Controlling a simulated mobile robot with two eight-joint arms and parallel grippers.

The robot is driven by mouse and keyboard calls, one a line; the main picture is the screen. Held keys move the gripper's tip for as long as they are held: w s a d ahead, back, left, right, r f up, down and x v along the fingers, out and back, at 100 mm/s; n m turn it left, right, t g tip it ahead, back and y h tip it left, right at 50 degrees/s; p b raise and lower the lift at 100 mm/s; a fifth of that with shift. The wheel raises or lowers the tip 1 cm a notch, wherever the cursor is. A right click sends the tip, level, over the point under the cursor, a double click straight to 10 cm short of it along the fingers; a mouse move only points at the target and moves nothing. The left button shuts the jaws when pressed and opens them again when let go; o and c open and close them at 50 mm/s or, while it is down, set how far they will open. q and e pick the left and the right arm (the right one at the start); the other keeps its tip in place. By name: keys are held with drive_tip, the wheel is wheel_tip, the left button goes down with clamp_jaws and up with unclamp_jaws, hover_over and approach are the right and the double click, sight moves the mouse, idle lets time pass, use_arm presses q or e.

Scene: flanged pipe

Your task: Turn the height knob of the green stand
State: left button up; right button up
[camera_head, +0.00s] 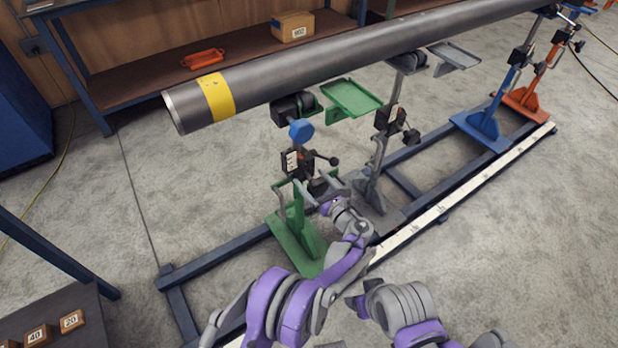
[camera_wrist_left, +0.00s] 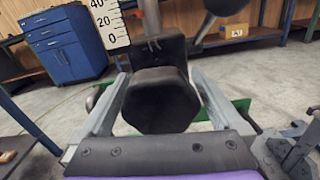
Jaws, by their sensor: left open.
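The green stand (camera_head: 296,232) is under the near end of the grey pipe (camera_head: 330,60). Its height knob is a black, faceted knob (camera_wrist_left: 160,100), large in the middle of the left wrist view. My left gripper (camera_head: 328,190) is beside the stand's column in the head view. In the left wrist view its two grey fingers (camera_wrist_left: 160,78) are open, one on each side of the knob. I cannot tell whether they touch it. A white scale plate (camera_wrist_left: 108,22) marked 0, 20 and 40 is above and left of the knob.
A grey stand (camera_head: 378,150) is close on the right of the green one. A blue stand (camera_head: 485,122) and an orange stand (camera_head: 527,97) are farther along the floor rail (camera_head: 440,212). A workbench (camera_head: 140,82) is behind.

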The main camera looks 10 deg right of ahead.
use_arm(q)
drive_tip(key=shift+c, duration=0.6)
drive_tip(key=c, duration=1)
drive_tip(key=n, duration=0.4)
drive_tip(key=shift+n+b, duration=0.35)
drive_tip(key=shift+n, duration=0.05)
drive_tip(key=n, duration=0.5)
drive_tip(key=shift+a, duration=0.1)
drive_tip(key=shift+n, duration=0.4)
